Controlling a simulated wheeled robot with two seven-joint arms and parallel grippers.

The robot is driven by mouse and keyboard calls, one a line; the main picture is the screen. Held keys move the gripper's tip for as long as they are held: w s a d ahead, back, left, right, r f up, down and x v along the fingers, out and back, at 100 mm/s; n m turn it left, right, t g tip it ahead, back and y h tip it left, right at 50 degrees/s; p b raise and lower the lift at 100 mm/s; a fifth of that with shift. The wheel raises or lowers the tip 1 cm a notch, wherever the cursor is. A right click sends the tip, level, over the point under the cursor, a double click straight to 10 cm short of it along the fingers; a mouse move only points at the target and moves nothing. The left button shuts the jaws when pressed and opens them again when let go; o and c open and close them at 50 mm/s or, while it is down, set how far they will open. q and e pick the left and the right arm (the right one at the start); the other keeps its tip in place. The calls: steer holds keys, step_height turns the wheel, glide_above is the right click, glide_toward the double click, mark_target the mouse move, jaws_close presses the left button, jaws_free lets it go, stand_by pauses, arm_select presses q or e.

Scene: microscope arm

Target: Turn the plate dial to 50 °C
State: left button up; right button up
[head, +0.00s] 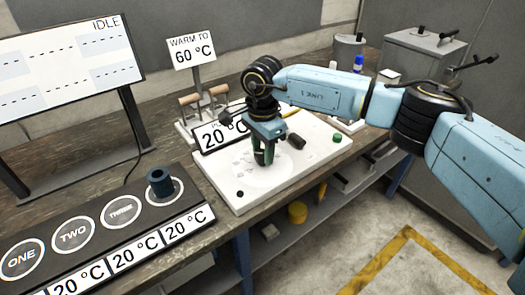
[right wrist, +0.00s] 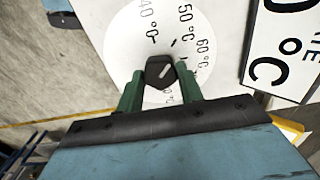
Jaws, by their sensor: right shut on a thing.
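The plate dial is a black knob (right wrist: 160,72) on a white round scale (right wrist: 130,45) with 40, 50 and 60 °C marks, seen in the right wrist view. A short white line on the knob slants to the upper right, roughly toward the 60 °C side; the exact reading is unclear. My right gripper (right wrist: 160,88) is shut on the knob, with green fingers on either side. In the head view my right gripper (head: 264,158) points down at the white plate (head: 315,165) and hides the knob. A 20 °C display (head: 220,133) stands behind it. My left gripper is not in view.
A sign reading WARM TO 60 °C (head: 192,51) stands behind the plate. A black strip with numbered wells (head: 135,230) and a dark cylinder (head: 160,182) lies at left, below an IDLE screen (head: 65,62). A green knob (head: 337,138) is on the plate's right.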

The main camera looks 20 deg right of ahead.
mark_target(262, 154)
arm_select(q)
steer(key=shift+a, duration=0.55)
arm_select(e)
steer(key=shift+r, duration=0.1)
steer(key=o, duration=1)
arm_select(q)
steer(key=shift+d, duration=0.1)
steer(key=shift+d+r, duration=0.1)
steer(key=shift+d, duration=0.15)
arm_select(e)
step_height(262, 154, up, 13)
steer(key=shift+r, duration=0.15)
